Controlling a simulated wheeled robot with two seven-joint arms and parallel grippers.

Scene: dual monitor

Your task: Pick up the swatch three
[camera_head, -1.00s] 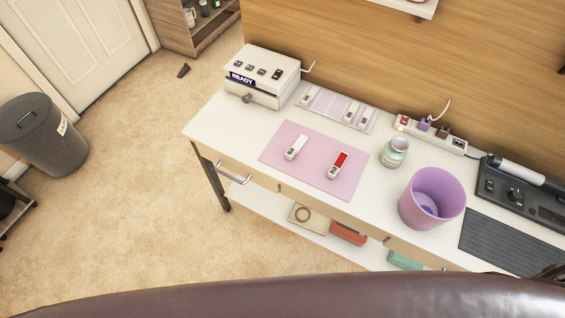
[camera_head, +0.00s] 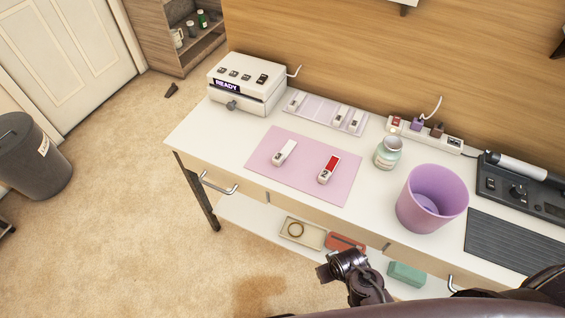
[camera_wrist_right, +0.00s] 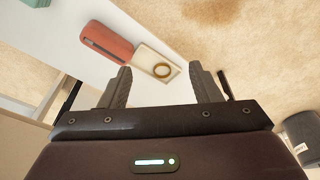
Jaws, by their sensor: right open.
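A white swatch (camera_head: 285,152) and a red-faced swatch marked 2 (camera_head: 329,169) lie apart on the pink mat (camera_head: 262,168) on the desk. Several white swatches stand in the pale rack (camera_head: 320,108) behind the mat, one at its left end (camera_head: 296,100) and others at its right (camera_head: 341,115). I cannot read a 3 on any of them. My right gripper (camera_head: 338,268) is in front of the desk, low in the head view, away from all swatches. In the right wrist view the right gripper (camera_wrist_right: 160,69) is open and empty. My left gripper is out of view.
A white device reading READY (camera_head: 246,84) stands at the desk's left. A glass jar (camera_head: 387,153), purple bin (camera_head: 431,199), power strip (camera_head: 424,133) and black console (camera_head: 520,190) stand to the right. The lower shelf holds a ring tray (camera_head: 302,232) and boxes.

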